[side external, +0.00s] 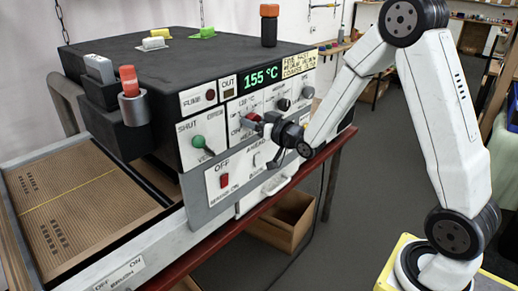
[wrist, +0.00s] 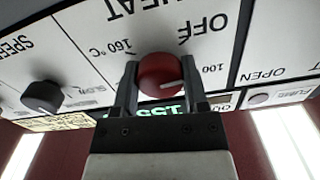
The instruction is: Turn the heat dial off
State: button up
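The red heat dial (wrist: 160,75) is on the white panel in the wrist view, with OFF at upper right, 100 at right and 160 °C at upper left. Its white pointer line points right, to just below the 100 mark. My gripper (wrist: 160,72) has one finger on each side of the dial, and both fingers appear to touch it. In the side view my gripper (side external: 263,121) reaches the panel at the dial (side external: 253,117), which is mostly hidden. The green display (side external: 261,78) reads 155 °C.
A black speed knob (wrist: 42,96) sits beside the heat dial. A green-knobbed lever (side external: 198,141) and a red switch (side external: 224,181) are lower left of my gripper. A red-capped part (side external: 129,80) stands at the machine's left corner. A conveyor (side external: 75,215) runs out left.

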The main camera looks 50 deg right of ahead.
grip_shut()
jog(key=shift+n, duration=2.3)
jog(key=o, duration=0.6)
grip_release()
jog(key=shift+s, duration=0.1)
jog(key=s, duration=0.7)
jog(key=shift+s, duration=0.3)
